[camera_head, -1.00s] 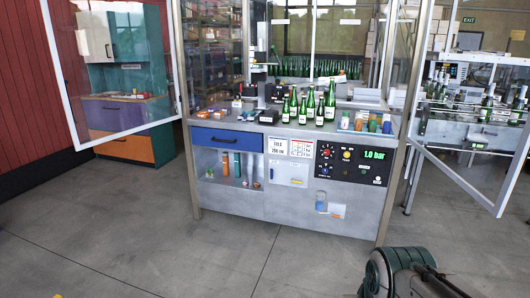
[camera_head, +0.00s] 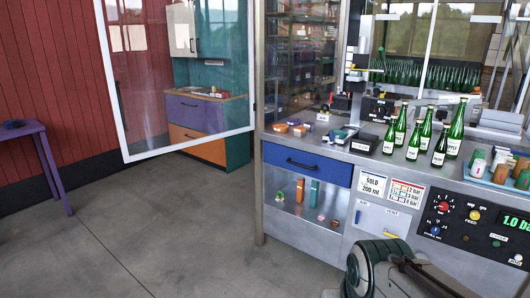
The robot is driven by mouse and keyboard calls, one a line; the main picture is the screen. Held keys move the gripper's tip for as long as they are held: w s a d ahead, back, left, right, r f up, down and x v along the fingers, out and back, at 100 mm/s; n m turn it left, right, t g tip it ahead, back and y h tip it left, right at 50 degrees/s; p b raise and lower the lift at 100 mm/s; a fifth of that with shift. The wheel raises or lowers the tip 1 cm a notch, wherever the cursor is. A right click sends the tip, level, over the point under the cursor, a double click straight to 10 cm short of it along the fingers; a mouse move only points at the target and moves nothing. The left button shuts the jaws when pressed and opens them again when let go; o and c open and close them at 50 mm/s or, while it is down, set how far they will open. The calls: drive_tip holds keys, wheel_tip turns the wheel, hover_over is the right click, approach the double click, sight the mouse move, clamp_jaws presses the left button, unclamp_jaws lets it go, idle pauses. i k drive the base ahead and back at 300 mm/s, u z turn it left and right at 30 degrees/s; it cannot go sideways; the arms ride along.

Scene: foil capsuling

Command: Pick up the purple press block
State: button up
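I cannot pick out the purple press block for certain. Small orange and purplish pieces (camera_head: 299,130) sit on the left of the steel machine's counter, too small to tell apart. Several green bottles (camera_head: 455,131) stand upright on the counter to their right. A rounded dark link of my arm (camera_head: 380,265) shows at the bottom right, in front of the machine. My gripper is not in view.
A blue drawer (camera_head: 307,165) is under the counter, above an open shelf with orange and teal cylinders (camera_head: 314,191). A glass door (camera_head: 180,75) stands open on the left. A purple table (camera_head: 38,140) is at the far left. The floor (camera_head: 130,230) is clear.

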sight(310, 126)
drive_tip(key=u, duration=0.1)
drive_tip(key=i, duration=2.05)
drive_tip(key=z, duration=0.3)
drive_tip(key=i, duration=1.55)
drive_tip(key=z, duration=0.3)
